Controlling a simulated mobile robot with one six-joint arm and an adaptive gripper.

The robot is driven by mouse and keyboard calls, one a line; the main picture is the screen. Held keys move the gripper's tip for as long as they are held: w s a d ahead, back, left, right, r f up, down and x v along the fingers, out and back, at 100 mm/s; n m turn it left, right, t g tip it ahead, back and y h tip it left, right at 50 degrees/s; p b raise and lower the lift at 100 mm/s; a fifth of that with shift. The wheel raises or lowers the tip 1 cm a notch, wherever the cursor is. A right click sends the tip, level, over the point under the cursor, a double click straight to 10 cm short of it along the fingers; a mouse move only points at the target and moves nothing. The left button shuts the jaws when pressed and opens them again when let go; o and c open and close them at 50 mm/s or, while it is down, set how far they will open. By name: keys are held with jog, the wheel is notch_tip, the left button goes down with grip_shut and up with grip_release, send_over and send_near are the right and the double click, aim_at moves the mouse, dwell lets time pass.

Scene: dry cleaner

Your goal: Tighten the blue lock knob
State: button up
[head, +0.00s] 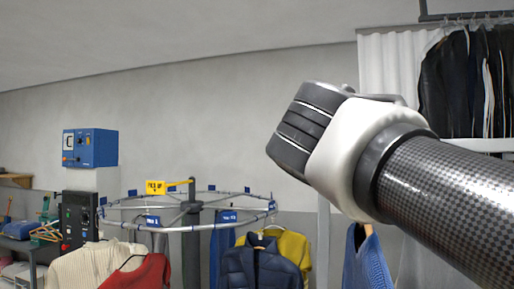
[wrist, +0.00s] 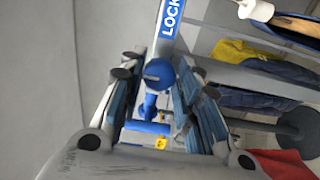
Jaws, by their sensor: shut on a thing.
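The blue lock knob (wrist: 158,74) is a round blue piece with a grey slot or bar on its face, in the middle of the wrist view. A blue label reading LOCK (wrist: 172,18) is on a pale strip just above it. My gripper (wrist: 157,66) has a finger on each side of the knob and is shut on it. The exact finger contact is hard to make out. In the head view my arm reaches in from the right, and its wrist hides the fingers and the knob.
A round garment rail (head: 190,228) with hanging clothes and a yellow pick-up sign (head: 168,187) stands at lower left. A blue wall box (head: 90,147) and black control panel (head: 77,221) are farther left. Dark clothes (head: 462,85) hang at upper right. Blue pipe-like parts (wrist: 148,127) lie below the knob.

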jog(key=o, duration=1.1)
jog(key=shift+c, duration=0.2)
jog(key=v, duration=0.7)
jog(key=shift+s, duration=0.25)
